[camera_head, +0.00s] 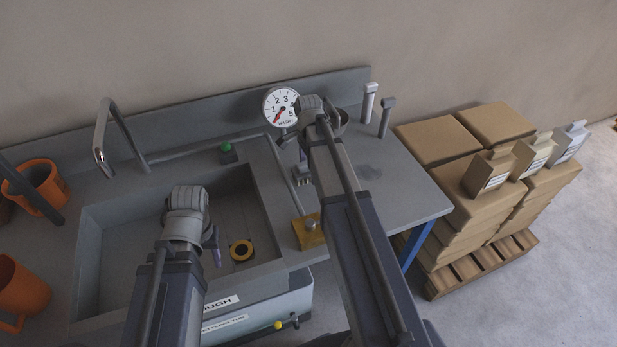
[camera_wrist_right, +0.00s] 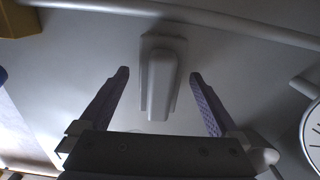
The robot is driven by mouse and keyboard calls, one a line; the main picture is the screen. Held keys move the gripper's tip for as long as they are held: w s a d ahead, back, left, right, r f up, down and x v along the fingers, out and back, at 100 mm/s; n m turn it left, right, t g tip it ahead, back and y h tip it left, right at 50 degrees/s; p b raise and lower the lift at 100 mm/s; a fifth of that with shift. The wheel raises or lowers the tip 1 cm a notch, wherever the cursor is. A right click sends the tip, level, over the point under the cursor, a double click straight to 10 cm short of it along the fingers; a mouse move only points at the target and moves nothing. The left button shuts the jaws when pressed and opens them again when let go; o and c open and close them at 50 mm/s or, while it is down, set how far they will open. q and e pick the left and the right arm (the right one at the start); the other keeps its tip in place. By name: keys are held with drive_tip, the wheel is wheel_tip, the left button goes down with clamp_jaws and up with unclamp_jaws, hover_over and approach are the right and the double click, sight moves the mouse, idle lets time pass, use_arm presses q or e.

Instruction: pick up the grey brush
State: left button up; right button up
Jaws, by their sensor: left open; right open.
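The grey brush (camera_wrist_right: 160,85) shows in the right wrist view as a pale grey block with a raised handle. It lies on the grey worktop, between and beyond the fingertips of my right gripper (camera_wrist_right: 158,75). That gripper is open and empty, its fingers apart from the brush on both sides. In the head view my right gripper (camera_head: 303,158) hangs over the worktop below the dial, and the arm hides much of that spot. My left gripper (camera_head: 214,245) is open over the sunken basin, partly hidden by its own wrist.
A dial (camera_head: 281,107) stands close behind my right gripper. A pipe (camera_wrist_right: 200,18) runs past the brush. A yellow block (camera_head: 308,232) sits at the worktop's front. The basin (camera_head: 120,240) holds a yellow-black ring (camera_head: 241,250). Orange mugs (camera_head: 20,290) stand left; boxes (camera_head: 470,190) are right.

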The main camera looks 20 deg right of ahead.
drive_tip(key=shift+f, duration=0.65)
use_arm(q)
drive_tip(key=shift+f, duration=0.55)
use_arm(e)
drive_tip(key=shift+r, duration=0.1)
drive_tip(key=c, duration=1.5)
use_arm(q)
drive_tip(key=shift+r, duration=0.1)
use_arm(e)
drive_tip(key=shift+r, duration=0.1)
wheel_tip(320, 180, up, 10)
drive_tip(key=p, duration=0.9)
drive_tip(key=shift+p, duration=0.4)
use_arm(q)
wheel_tip(320, 180, up, 10)
